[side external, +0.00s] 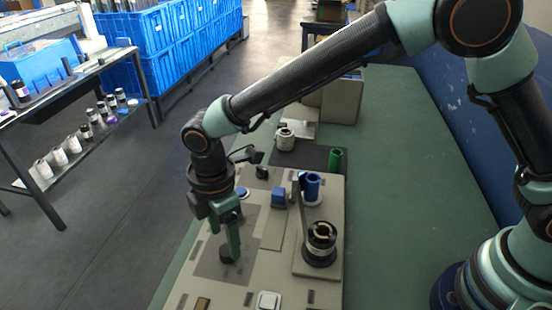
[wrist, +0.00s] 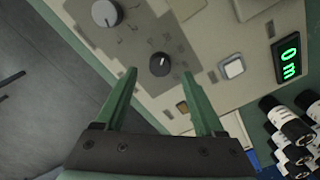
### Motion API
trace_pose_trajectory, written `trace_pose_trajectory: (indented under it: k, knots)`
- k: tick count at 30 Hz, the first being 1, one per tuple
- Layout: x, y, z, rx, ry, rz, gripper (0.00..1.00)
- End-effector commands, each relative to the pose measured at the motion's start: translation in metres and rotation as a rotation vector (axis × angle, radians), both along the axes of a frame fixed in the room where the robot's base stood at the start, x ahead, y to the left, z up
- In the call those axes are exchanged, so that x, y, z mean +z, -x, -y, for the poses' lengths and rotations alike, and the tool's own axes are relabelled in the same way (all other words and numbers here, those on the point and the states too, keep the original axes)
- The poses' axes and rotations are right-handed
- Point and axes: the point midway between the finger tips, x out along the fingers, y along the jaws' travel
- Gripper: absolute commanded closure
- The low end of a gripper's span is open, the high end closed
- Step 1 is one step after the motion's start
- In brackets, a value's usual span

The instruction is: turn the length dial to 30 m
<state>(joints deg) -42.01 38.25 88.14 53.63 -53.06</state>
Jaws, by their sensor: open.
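A small black dial (wrist: 160,65) with a white pointer mark sits on a grey patch of the beige panel (wrist: 240,40) in the wrist view. It also shows as a dark knob (side external: 228,255) in the side view. A lit green display (wrist: 288,58) reads 0 m. My gripper (wrist: 159,75) is open, its green fingertips spread on either side of the black dial in the picture. My gripper (side external: 234,256) points down at the dial in the side view; whether it touches is unclear. The labels around the dial are too small to read.
A larger grey knob (wrist: 106,13) and a white square button (wrist: 233,67) lie near the dial. Green bench top (side external: 400,200) is clear.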

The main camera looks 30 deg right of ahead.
Motion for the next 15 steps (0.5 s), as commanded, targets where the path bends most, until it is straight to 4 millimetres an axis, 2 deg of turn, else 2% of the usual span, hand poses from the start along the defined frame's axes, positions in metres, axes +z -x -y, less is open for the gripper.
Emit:
trace_pose_trajectory:
  k: [1, 6, 15]
  knots:
    - [-0.009, 0.001, 0.001, -0.001, 0.002, -0.003, 0.29]
    - [-0.027, 0.0, 0.0, -0.001, 0.001, -0.001, 0.29]
    - [-0.034, 0.0, 0.0, -0.001, 0.0, 0.0, 0.29]
